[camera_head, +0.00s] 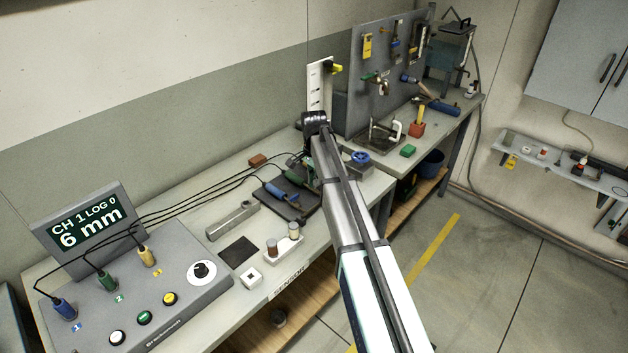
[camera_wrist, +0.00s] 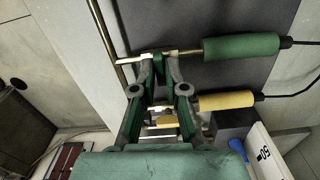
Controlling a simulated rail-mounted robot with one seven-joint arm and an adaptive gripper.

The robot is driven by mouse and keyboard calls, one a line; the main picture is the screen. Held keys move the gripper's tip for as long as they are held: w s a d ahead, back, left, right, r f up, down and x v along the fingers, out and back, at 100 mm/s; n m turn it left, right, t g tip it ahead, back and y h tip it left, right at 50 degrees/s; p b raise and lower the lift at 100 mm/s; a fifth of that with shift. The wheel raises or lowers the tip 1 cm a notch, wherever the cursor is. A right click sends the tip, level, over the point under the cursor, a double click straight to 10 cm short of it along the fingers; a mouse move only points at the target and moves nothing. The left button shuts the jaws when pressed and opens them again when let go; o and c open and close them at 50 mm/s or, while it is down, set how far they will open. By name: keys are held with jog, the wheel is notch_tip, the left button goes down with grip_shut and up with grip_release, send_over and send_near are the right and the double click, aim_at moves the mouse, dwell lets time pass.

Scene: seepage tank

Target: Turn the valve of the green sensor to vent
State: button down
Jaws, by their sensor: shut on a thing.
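The green sensor (camera_wrist: 240,48) lies on a dark mat in the wrist view, with a cable at its right end and a metal stem at its left. My gripper (camera_wrist: 160,62) is at that stem, its fingers closed on the small green valve lever (camera_wrist: 158,70) between them. The stem end sticks out to the left of the fingers. Which way the valve is set I cannot tell. The green sensor also shows in the head view (camera_head: 294,178), partly beside my arm, which hides the gripper there.
A yellow sensor (camera_wrist: 226,100) lies parallel, close to my gripper. A blue sensor (camera_head: 282,196) lies on the mat in the head view. The console (camera_head: 140,290) has a display (camera_head: 85,220) reading "CH 1 LOG 0, 6 mm". A bottle holder (camera_head: 284,248) stands near the front edge.

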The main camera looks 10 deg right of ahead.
dwell(0.6)
jog(key=c, duration=1.3)
grip_release()
jog(key=shift+o, duration=0.2)
notch_tip(320, 180, up, 12)
jog(key=shift+d+f, duration=0.1)
jog(key=shift+d, duration=0.05)
